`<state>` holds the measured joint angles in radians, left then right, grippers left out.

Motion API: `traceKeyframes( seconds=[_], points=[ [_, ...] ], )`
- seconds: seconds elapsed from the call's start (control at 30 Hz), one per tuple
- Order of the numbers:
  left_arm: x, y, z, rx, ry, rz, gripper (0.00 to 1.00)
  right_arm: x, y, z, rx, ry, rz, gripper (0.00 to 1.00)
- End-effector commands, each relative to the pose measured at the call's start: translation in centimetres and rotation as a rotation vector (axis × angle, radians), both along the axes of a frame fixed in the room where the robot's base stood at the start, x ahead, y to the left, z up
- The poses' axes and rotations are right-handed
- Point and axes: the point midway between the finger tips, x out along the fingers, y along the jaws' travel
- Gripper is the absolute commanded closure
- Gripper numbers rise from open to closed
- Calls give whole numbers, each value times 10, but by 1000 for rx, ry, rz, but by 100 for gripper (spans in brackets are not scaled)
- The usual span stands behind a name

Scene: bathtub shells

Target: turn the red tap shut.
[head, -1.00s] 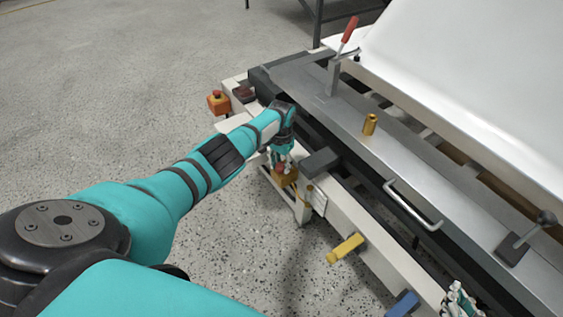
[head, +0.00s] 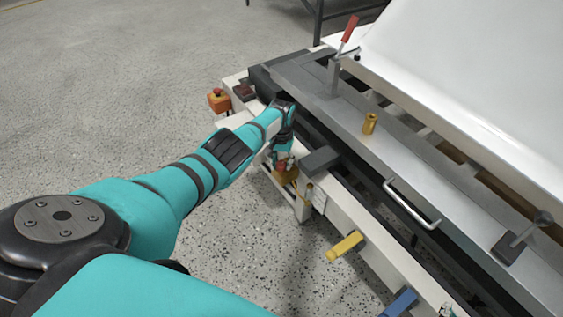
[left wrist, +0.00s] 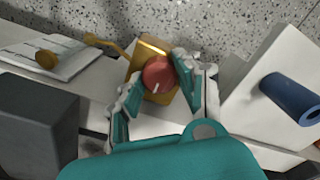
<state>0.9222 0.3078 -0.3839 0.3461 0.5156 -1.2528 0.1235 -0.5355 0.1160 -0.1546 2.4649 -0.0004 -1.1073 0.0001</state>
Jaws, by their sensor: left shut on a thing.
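The red tap (left wrist: 158,74) is a round red knob with a white mark on its face, set on a brass-yellow body (left wrist: 152,50). In the left wrist view, my left gripper (left wrist: 156,80) has its fingers on both sides of the knob and is shut on it. In the head view my left gripper (head: 283,158) is at the near side of the bench, and the red tap (head: 282,165) is partly hidden by it. Only a sliver of what looks like my right gripper (head: 448,311) shows at the bottom edge; its jaws cannot be judged.
A yellow handle (head: 345,246) and a blue handle (head: 402,303) stick out from the bench's near side. A dark grey block (head: 320,161) is close right of my left gripper. An orange box with a red button (head: 219,101) stands left.

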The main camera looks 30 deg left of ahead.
Motion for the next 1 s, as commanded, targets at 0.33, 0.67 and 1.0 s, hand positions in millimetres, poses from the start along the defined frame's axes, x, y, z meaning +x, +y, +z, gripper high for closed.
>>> traceKeyframes(
  seconds=[0.33, 0.67, 1.0],
  points=[
    [1, 0, 1, 0, -4, 1, 49, 0, 0, 0, 0, -1, 0, 100],
    [1, 0, 1, 1, -2, 0, 43, 0, 0, 0, 1, -1, 1, 100],
    [1, 1, 25, 3, -5, -2, 43, 0, 0, 0, 0, -1, 0, 100]
  ],
)
